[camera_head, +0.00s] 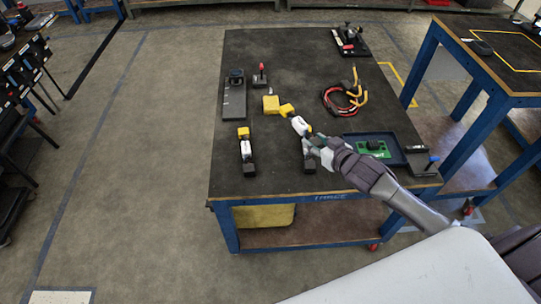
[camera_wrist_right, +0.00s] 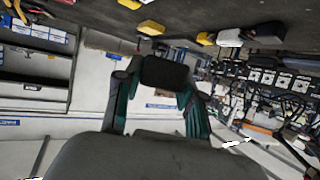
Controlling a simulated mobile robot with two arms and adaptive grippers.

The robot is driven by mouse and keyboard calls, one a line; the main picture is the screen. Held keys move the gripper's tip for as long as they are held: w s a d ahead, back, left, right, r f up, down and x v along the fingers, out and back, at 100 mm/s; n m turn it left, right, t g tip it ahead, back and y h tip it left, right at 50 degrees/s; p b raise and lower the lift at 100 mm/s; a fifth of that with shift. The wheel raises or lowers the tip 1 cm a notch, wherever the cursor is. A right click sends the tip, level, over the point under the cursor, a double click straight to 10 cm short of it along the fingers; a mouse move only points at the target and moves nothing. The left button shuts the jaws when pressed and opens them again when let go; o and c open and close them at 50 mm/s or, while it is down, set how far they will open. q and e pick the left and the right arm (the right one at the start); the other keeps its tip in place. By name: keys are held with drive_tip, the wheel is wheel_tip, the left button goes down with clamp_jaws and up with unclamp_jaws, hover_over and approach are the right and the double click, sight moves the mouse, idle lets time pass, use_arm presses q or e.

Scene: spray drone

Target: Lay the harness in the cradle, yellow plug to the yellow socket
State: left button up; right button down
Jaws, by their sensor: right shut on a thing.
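The red cable harness (camera_head: 342,98), looped with orange-yellow branches, lies on the right half of the dark table. My right gripper (camera_head: 312,142) is left of and nearer than the harness, apart from it. In the wrist view my right gripper (camera_wrist_right: 162,88) is shut on a dark block (camera_wrist_right: 165,72). A white piece (camera_head: 300,125) with a little yellow shows just past the fingertips in the head view; I cannot tell whether it is part of the held block. A dark slab (camera_head: 234,100) lies at the table's left. I cannot make out which fixture is the cradle or its yellow socket. My left gripper is out of view.
Yellow blocks (camera_head: 271,104) lie mid-table. A yellow, white and black piece (camera_head: 246,150) stands at the left. A blue-edged tray (camera_head: 396,144) with a green board is right of my gripper. A black fixture (camera_head: 350,42) stands at the far edge.

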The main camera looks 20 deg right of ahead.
drive_tip(key=w+d, duration=0.1)
drive_tip(key=d, duration=0.2)
hover_over(288, 177)
wheel_tip(288, 177, down, 7)
drive_tip(key=shift+w+d+f, duration=0.1)
drive_tip(key=shift+f+b, duration=0.65)
drive_tip(key=shift+f, duration=1.35)
drive_tip(key=c, duration=0.7)
unclamp_jaws()
drive_tip(key=shift+f, duration=0.1)
